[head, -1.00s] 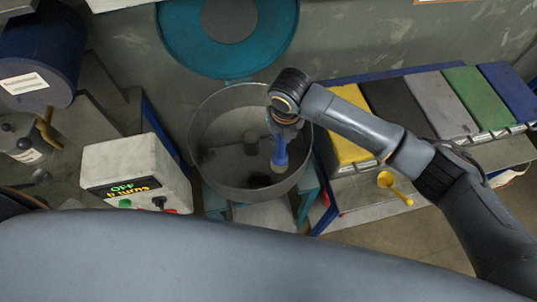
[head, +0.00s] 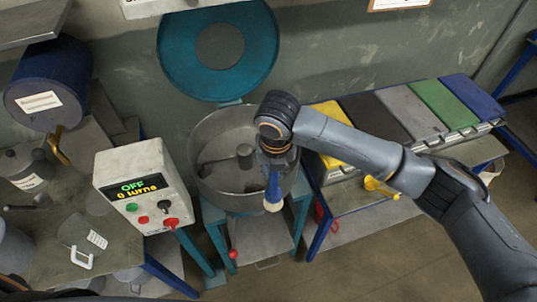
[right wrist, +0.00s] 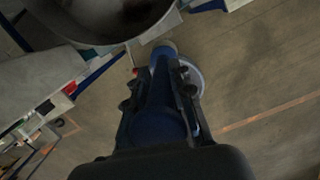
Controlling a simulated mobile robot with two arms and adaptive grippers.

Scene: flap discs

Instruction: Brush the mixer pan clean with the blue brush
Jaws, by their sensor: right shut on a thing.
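The mixer pan (head: 212,140) is a round grey metal drum, open at the top, with a hub and arm inside. A small dark patch shows on its floor near the front; part of its right side is hidden by my arm. My right gripper (head: 275,165) is shut on the blue brush (head: 273,186), which hangs with its pale bristles down at the pan's front right rim. In the right wrist view the brush (right wrist: 160,95) points over the floor, with the pan (right wrist: 100,20) apart at upper left. My left gripper is out of view.
A control box (head: 143,190) reading "OFF 0 turns" stands left of the pan. The round teal lid (head: 180,45) is raised behind it. Several coloured bins (head: 440,100) and a yellow scoop (head: 378,185) lie to the right. The floor (head: 380,255) in front is clear.

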